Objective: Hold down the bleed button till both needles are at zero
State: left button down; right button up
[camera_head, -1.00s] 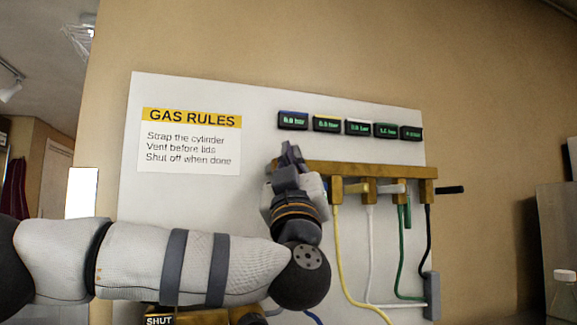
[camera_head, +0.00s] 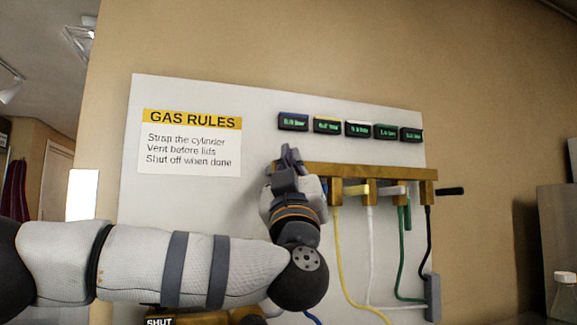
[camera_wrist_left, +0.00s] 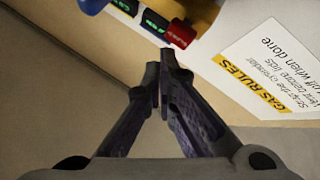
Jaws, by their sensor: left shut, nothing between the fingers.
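A red button (camera_wrist_left: 181,34) shows in the left wrist view on the end of the brass manifold, which I take for the bleed button. In the head view it is hidden behind my left gripper. My left gripper (camera_head: 290,154) is shut and empty at the manifold's left end. In the left wrist view its fingertips (camera_wrist_left: 165,75) are close to the red button; I cannot tell whether they touch it. No needle gauges show. Several small digital displays (camera_head: 293,122) with green digits line the panel top, too blurred to read surely.
The brass manifold (camera_head: 326,171) runs across the white panel (camera_head: 200,92), with yellow, white, green and black hoses hanging below. A black lever (camera_head: 450,191) sticks out at its right. A gas rules sign (camera_head: 190,142) is left of my gripper. A bottle (camera_head: 563,297) stands far right.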

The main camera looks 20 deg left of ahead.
dwell(0.5)
pick_arm(q)
jog(key=shift+w+a, duration=0.25)
jog(key=shift+w, duration=0.1)
pick_arm(e)
jog(key=shift+w+r, duration=0.2)
pick_arm(q)
jog(key=shift+w+a+p, duration=0.3)
jog(key=shift+w+a, duration=0.05)
jog(key=shift+w, duration=0.15)
pick_arm(e)
jog(key=shift+r, duration=0.1)
dwell(1.7)
pick_arm(q)
jog(key=shift+s, duration=0.1)
pick_arm(e)
jog(key=shift+w, duration=0.1)
dwell(3.9)
pick_arm(q)
jog(key=shift+s+d+p, duration=0.4)
jog(key=shift+s+d, duration=0.15)
jog(key=shift+s, duration=0.2)
pick_arm(e)
jog(key=shift+w+r+t, duration=0.3)
jog(key=shift+w+r, duration=0.1)
jog(key=shift+r, duration=0.1)
